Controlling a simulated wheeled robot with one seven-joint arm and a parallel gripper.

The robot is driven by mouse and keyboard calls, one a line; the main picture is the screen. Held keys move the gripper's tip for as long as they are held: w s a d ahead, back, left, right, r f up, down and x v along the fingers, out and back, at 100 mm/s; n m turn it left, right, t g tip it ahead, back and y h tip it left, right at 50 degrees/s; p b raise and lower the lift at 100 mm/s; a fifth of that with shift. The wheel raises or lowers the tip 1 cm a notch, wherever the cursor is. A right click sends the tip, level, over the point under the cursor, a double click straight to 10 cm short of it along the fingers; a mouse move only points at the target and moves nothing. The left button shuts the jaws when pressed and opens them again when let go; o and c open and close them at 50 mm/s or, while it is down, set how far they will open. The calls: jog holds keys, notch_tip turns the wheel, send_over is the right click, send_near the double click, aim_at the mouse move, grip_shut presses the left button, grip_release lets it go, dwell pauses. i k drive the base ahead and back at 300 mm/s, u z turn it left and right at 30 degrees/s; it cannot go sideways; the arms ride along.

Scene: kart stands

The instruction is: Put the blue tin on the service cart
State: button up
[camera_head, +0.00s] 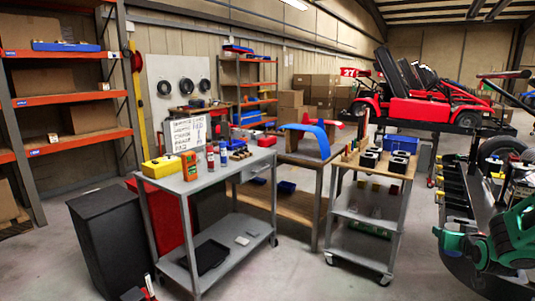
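A grey metal cart (235,176) stands left of centre, with a top and a lower shelf. A smaller wood-topped cart (378,170) stands to its right; I cannot tell which is the service cart. Two small spray cans stand on the grey cart's top: a reddish one (210,158) and one with some blue (223,155). Blue items sit beside them at the back (238,144). None can be clearly told to be the blue tin. I cannot make out my gripper in this view.
The grey cart's top also bears a yellow case (161,167), an orange device (189,166) and a sign (188,134). A wooden bench (310,157) stands between the carts. A dark cabinet (112,243) stands left. Green equipment (515,232) fills the lower right. The central front floor is clear.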

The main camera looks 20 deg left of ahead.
aim_at(263, 152)
jog(key=u, duration=0.2)
jog(key=i, duration=1.05)
jog(key=u, duration=0.45)
jog(key=i, duration=2.75)
jog(key=u, duration=0.1)
